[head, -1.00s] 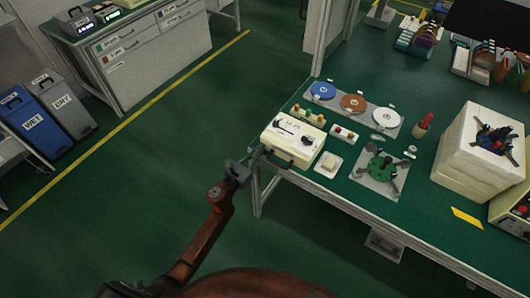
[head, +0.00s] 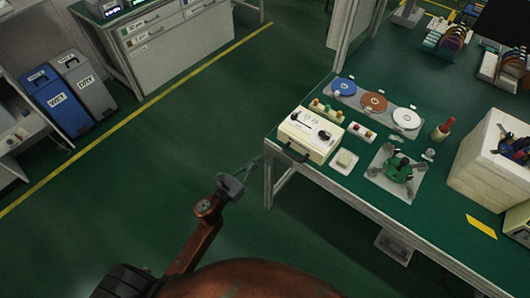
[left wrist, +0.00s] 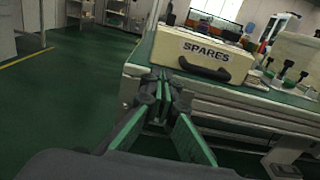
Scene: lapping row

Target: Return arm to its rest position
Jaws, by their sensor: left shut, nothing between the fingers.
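My left arm comes up from the bottom of the head view. Its gripper (head: 250,167) is shut and empty, over the green floor just left of the bench's front left corner. In the left wrist view the same gripper (left wrist: 160,90) has its fingers together, with nothing between them. The cream case marked SPARES (left wrist: 195,54) stands on the bench beyond the fingertips, its black handle facing me. In the head view the case (head: 308,136) is right of the gripper, with a gap between them. My right gripper is not in view.
The green-topped bench (head: 361,198) fills the right, with coloured discs (head: 374,101), a green fixture (head: 398,170) and a white box (head: 490,170). WET (head: 58,102) and DRY (head: 86,82) bins and a drawer cabinet (head: 165,45) stand at left. Open floor lies between.

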